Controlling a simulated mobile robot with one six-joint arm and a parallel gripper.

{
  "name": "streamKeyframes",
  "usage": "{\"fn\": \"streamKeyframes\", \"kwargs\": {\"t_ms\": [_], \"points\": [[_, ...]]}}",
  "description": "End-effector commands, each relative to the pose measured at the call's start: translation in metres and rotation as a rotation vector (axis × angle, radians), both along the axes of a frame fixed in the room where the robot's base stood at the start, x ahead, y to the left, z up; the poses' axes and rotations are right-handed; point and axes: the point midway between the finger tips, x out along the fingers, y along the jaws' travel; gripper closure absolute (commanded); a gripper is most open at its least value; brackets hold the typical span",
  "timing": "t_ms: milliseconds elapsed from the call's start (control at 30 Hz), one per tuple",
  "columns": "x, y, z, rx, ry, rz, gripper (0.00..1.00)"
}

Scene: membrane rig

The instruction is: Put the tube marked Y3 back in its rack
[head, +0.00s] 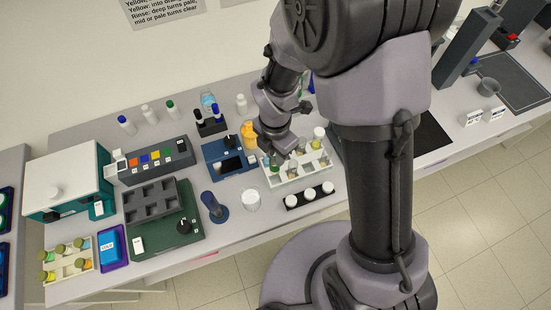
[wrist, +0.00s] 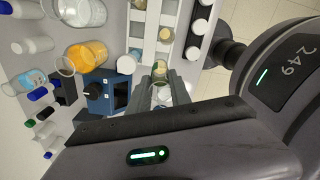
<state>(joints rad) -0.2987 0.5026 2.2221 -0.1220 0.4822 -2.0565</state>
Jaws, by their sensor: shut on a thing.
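My gripper (head: 287,153) reaches down over the white rack (head: 322,172) in the middle of the bench. In the wrist view my gripper (wrist: 161,82) is shut on a tube (wrist: 160,69) with an olive-yellow top, at the fingertips. No marking on this tube is readable, so I cannot tell if it is Y3. The white rack (wrist: 150,32) with square openings lies just beyond the fingertips. I cannot tell whether the held tube's lower end is inside an opening.
A second white rack (head: 82,268) with several olive-capped tubes stands at the far left. A dark strip with white-capped vials (head: 310,195) lies in front of the middle rack.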

Motion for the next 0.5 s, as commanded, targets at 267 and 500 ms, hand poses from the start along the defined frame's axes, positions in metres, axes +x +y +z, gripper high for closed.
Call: {"fn": "streamKeyframes", "kwargs": {"t_ms": [267,500], "points": [[-0.002,-0.001,-0.007,0.000,0.000,-0.001,1.00],[-0.002,-0.001,-0.020,0.000,0.000,0.000,1.00]]}}
